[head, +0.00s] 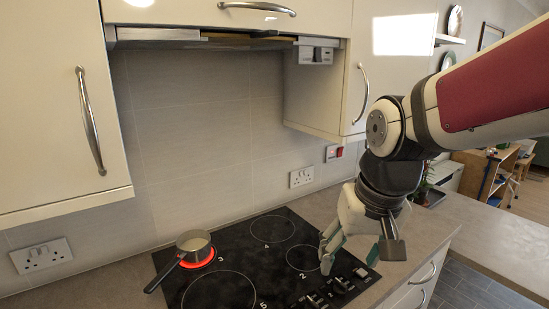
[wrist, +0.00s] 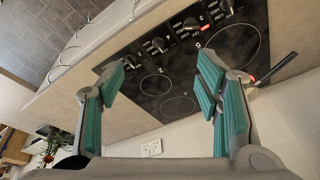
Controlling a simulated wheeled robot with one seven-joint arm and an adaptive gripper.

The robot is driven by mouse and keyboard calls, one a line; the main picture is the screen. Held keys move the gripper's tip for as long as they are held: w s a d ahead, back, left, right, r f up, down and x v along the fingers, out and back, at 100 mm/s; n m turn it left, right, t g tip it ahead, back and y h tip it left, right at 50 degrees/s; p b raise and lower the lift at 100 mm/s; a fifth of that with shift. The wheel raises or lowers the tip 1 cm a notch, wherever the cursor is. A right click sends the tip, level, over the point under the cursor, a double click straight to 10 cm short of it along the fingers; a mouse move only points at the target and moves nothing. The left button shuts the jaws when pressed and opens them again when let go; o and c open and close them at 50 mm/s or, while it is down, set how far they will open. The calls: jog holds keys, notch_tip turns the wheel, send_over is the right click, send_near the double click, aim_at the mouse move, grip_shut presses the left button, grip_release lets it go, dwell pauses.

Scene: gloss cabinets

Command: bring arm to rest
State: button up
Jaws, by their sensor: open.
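My gripper (head: 358,252) hangs at the end of my bent arm, over the right side of the black hob, pointing down. In the wrist view my gripper (wrist: 160,100) shows two teal-padded fingers spread wide apart with nothing between them. The arm, with a dark red and white link, comes in from the right of the head view. The gripper stands apart from the pan and the cabinets.
A small pan (head: 193,243) sits on a glowing red ring of the hob (head: 240,262). Wall cabinets (head: 45,110) and an extractor hood (head: 200,38) hang above. Knobs (head: 343,284) line the hob's right front. The worktop (head: 480,235) at right is largely clear.

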jog(key=s+d+r+t, duration=0.1)
jog(key=s+d+r, duration=0.1)
jog(key=s, duration=0.4)
jog(key=s+d+r+t+h, duration=0.1)
jog(key=s+d+r, duration=0.1)
jog(key=s+d, duration=0.2)
jog(key=shift+s+d+t, duration=0.25)
jog(key=shift+s+t, duration=0.15)
jog(key=shift+s, duration=0.75)
